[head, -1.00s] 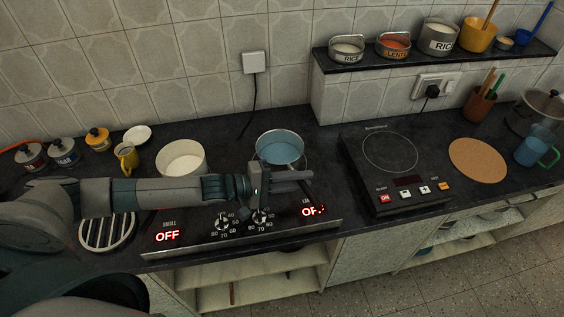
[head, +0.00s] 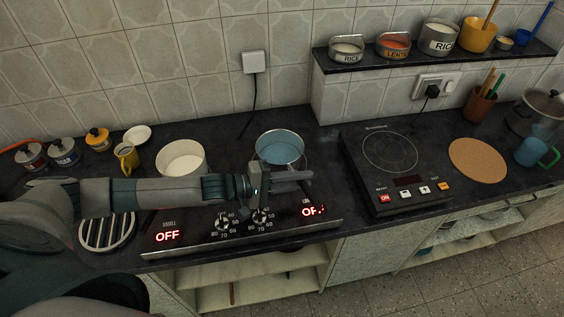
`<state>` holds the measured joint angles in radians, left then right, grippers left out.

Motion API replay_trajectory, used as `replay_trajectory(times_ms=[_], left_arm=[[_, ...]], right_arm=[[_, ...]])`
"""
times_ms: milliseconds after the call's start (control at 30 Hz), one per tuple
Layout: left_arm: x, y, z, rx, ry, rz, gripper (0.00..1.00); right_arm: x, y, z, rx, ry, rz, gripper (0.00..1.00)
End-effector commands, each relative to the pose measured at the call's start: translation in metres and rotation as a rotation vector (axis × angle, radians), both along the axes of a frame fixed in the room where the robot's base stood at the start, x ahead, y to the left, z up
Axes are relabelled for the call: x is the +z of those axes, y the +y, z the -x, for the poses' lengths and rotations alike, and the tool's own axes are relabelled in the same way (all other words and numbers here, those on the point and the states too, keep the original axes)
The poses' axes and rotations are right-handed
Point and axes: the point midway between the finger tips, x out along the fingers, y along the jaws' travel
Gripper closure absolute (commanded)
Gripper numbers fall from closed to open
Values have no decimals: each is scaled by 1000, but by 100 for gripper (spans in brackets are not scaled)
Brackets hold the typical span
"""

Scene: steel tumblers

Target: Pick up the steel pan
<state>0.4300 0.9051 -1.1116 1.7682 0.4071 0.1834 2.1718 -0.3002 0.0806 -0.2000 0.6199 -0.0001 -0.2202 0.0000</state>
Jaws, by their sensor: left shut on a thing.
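The steel pan (head: 280,138) is round and shiny with a bluish inside, and stands at the back of the cooktop area, looking level. Its handle comes toward me and is mostly hidden by my gripper. My left gripper (head: 290,177) reaches in from the left, just in front of the pan, and is shut on the pan's handle. I cannot tell whether the pan's base is clear of the surface. My right gripper is not in view.
A white pot (head: 181,158) stands left of the pan. A black induction plate (head: 391,155) with an empty top lies to the right, then a round cork mat (head: 478,160). A wall shelf (head: 440,57) holds several tins. A yellow mug (head: 127,157) stands at left.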

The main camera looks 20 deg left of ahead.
Motion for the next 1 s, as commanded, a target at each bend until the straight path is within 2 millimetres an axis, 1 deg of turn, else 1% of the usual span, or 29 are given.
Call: replay_trajectory(times_ms=[667, 1000], left_arm=[[2, 0, -1, 0, -4, 0, 100], [10, 0, -1, 0, -6, 1, 100]], right_arm=[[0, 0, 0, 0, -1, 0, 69], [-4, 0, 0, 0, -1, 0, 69]])
